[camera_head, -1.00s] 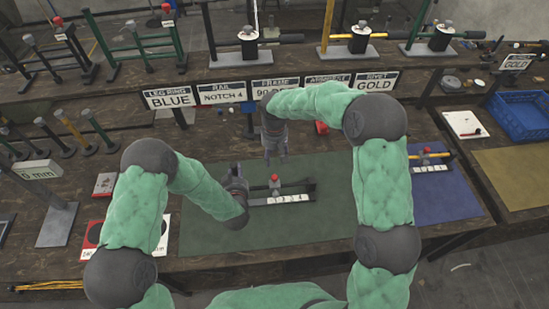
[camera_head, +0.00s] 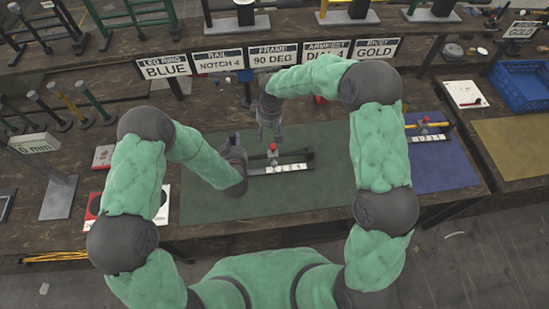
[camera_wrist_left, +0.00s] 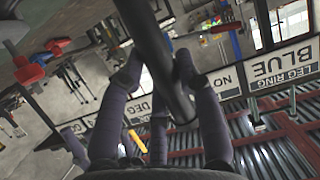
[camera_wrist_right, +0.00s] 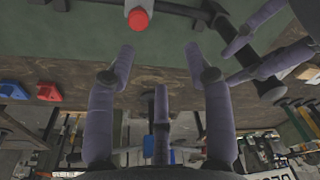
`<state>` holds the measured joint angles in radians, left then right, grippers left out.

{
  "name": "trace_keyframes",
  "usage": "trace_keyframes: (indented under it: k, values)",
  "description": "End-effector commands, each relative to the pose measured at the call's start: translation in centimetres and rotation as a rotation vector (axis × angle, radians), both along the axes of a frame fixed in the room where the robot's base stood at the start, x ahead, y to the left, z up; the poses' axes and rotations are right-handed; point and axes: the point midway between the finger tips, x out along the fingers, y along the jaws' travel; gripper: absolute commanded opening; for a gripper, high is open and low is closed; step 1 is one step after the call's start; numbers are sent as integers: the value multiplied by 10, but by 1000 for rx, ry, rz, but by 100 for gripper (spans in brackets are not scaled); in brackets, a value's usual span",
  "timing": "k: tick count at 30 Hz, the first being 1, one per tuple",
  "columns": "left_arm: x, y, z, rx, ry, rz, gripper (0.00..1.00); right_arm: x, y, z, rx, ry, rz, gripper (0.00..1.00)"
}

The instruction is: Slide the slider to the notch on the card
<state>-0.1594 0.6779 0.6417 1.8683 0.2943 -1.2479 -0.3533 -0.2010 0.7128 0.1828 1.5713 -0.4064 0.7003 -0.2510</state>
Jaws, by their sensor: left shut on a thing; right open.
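The rail (camera_head: 305,157) lies on the green mat in the head view, with a white numbered strip (camera_head: 285,169) along its near side. Its slider has a red knob (camera_head: 272,148) and stands toward the rail's left part. The knob (camera_wrist_right: 138,18) also shows at the top of the right wrist view. My left gripper (camera_head: 236,146) is shut on a dark bar (camera_wrist_left: 160,60) at the rail's left end. My right gripper (camera_head: 268,136) is open and empty, just behind the slider and apart from it. The card (camera_head: 219,61) reads RAIL NOTCH 4.
Other cards stand in a row at the back, including a BLUE card (camera_head: 165,68) and a 90 DEG card (camera_head: 273,57). A blue mat (camera_head: 440,168) with a similar rail is at the right. A blue crate (camera_head: 522,84) stands beyond it. The green mat's front is clear.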

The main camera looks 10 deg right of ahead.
Motion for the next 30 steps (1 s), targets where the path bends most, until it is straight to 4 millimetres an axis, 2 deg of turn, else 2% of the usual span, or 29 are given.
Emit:
trace_keyframes:
  k: [1,6,15,23,30]
  values:
    - [0,0,0,-1,-1,1,0,-3,5,-14,29,-13,-11,52]
    - [0,0,0,-1,-1,1,0,-7,26,-53,145,-89,-67,52]
    - [0,0,0,-1,-1,1,0,-23,50,-104,327,-227,-203,52]
    - [1,0,0,-1,-1,1,0,-43,54,-132,451,-359,-348,52]
    - [1,0,1,-1,-2,1,0,-69,44,-145,534,-494,-492,52]
